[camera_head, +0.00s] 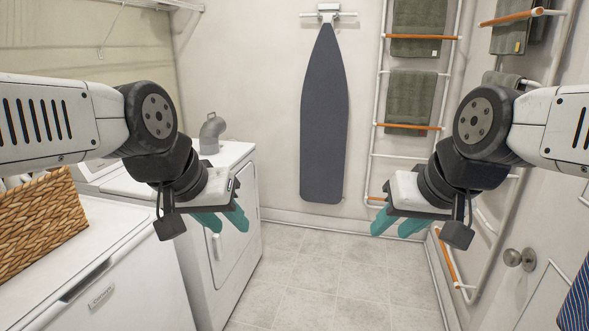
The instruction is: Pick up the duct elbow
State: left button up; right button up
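The duct elbow (211,132) is a grey bent pipe. It stands upright on the back part of the white dryer's top (232,152), left of centre. My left gripper (228,228) has teal fingers spread apart with nothing between them. It hangs in front of the dryer, nearer to me and lower in the picture than the elbow, and apart from it. My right gripper (391,234) is also open and empty, over the floor on the right, far from the elbow.
A white washer (140,290) with a wicker basket (42,222) stands at the left. A dark ironing board (323,120) hangs on the back wall. Towel racks (411,126) and a door with a knob (520,259) are at the right. The middle floor (310,270) is clear.

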aim_at(211, 131)
jog(key=i+u, duration=0.15)
jog(key=i, duration=0.35)
jog(key=i+l+u, duration=0.15)
jog(key=i, duration=0.35)
jog(key=i+l+u, duration=0.2)
jog(key=i, duration=0.3)
jog(key=i+u, duration=0.8)
jog(key=u, duration=0.2)
jog(key=i+l+u, duration=0.3)
jog(key=u, duration=0.2)
jog(key=i, duration=0.1)
